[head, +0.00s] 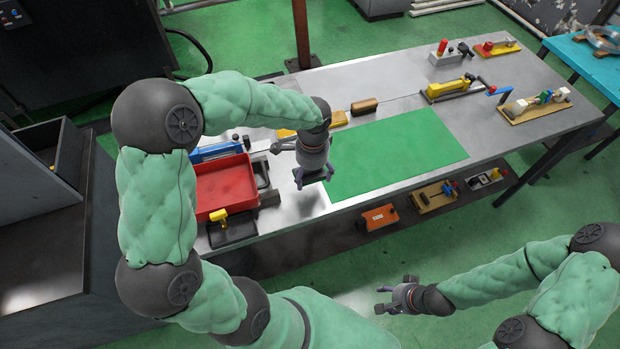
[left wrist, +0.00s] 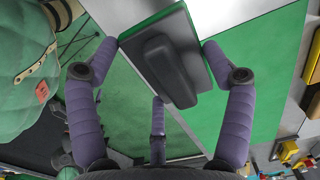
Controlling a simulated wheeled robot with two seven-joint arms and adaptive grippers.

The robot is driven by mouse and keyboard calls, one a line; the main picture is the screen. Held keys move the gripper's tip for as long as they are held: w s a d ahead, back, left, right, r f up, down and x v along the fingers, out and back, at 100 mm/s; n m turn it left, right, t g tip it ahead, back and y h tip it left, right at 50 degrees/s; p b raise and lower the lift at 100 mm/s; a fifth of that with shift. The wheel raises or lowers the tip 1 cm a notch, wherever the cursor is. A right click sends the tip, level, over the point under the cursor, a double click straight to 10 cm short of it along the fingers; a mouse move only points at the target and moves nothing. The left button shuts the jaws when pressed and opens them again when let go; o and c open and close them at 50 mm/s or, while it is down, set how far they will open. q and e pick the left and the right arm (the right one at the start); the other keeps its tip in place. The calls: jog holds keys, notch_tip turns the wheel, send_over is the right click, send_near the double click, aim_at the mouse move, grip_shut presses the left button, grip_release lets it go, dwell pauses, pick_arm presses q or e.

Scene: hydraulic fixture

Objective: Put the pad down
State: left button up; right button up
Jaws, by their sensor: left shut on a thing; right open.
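My left gripper (head: 314,181) is over the front edge of the table, by the left end of the green mat (head: 400,153). In the left wrist view its fingers (left wrist: 160,52) are shut on the pad, a dark plate with a raised black block (left wrist: 172,68) on it. The side fingertips meet the pad's two sides. The mat also shows in the left wrist view (left wrist: 262,60), to the right of the pad. In the head view the pad is mostly hidden by the gripper; its contact with the table cannot be told. My right gripper (head: 388,299) is open and empty, in front of the table.
A red tray (head: 226,186) and a dark tray with a yellow item (head: 219,217) lie left of my left gripper. Brushes (head: 364,107) lie behind the mat. Clamp fixtures (head: 449,88) stand at the right. A lower shelf holds an orange box (head: 379,218). The mat is clear.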

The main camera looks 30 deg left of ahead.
aim_at(310, 172)
pick_arm(q)
jog(key=f, duration=0.1)
jog(key=w+a+f, duration=0.1)
jog(key=w+f, duration=0.1)
jog(key=f, duration=0.1)
jog(key=shift+w+a+b, duration=0.25)
jog(key=shift+a+b, duration=0.15)
jog(key=shift+w+a+f+b, duration=0.15)
jog(key=shift+f+b, duration=0.1)
jog(key=shift+f, duration=0.65)
jog(key=shift+w+a+f+b, duration=0.1)
jog(key=shift+f+b, duration=0.1)
jog(key=shift+f, duration=0.7)
jog(key=shift+d, duration=0.1)
jog(key=shift+f, duration=0.4)
jog(key=shift+f+b, duration=0.1)
jog(key=shift+b, duration=0.2)
jog(key=o, duration=1.1)
notch_tip(310, 172, up, 13)
jog(key=p, duration=0.3)
jog(key=shift+d, duration=0.1)
